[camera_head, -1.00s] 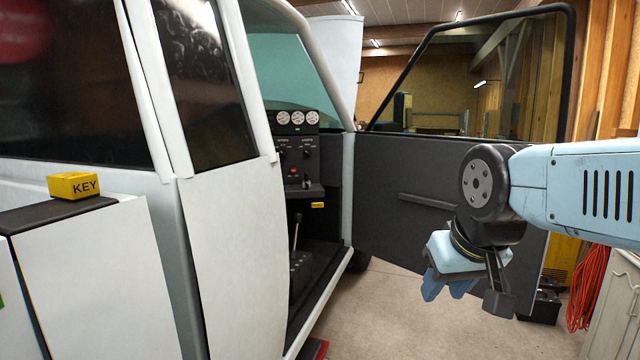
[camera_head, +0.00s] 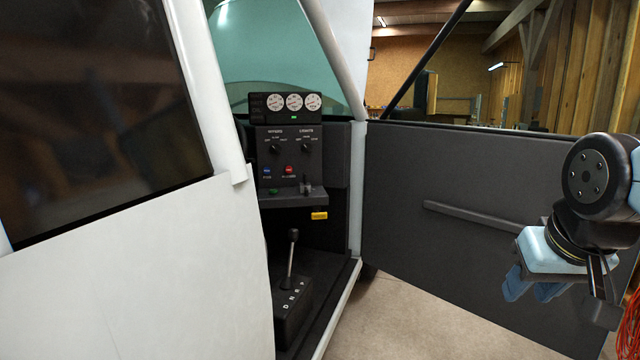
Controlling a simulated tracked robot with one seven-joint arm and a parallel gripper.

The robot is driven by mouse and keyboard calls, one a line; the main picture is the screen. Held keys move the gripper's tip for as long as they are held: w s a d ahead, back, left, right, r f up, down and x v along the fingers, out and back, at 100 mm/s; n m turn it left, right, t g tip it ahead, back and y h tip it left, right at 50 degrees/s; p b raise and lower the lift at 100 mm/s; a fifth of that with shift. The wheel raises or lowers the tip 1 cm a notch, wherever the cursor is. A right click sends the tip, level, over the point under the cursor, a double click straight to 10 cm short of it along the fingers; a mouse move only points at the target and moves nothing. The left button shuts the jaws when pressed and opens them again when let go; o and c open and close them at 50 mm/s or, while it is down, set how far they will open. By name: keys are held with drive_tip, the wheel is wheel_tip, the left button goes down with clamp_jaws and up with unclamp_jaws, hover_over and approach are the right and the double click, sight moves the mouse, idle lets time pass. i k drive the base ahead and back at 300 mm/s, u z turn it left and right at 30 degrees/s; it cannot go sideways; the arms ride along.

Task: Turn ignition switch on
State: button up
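The black dashboard (camera_head: 321,170) shows through the open door gap of the white pickup. It carries two rotary knobs side by side, a left knob (camera_head: 275,149) and a right knob (camera_head: 307,147). Their labels are too small to read surely, so I cannot tell which is the ignition switch. A blue button, a red button and a small lever sit below them. My gripper (camera_head: 531,287) hangs at the right, in front of the open door, pointing down. Its blue fingers are apart with nothing between them. It is well away from the dashboard.
The open dark door (camera_head: 440,190) stands right of the opening. The white body panel (camera_head: 150,270) fills the left. A gear shifter (camera_head: 290,262) rises from the cab floor. A yellow tag (camera_head: 319,216) sits under the dash. Bare floor (camera_head: 400,325) shows below the door.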

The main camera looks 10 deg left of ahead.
sight(306, 189)
drive_tip(key=u, duration=0.25)
drive_tip(key=i, duration=0.9)
drive_tip(key=u, duration=0.5)
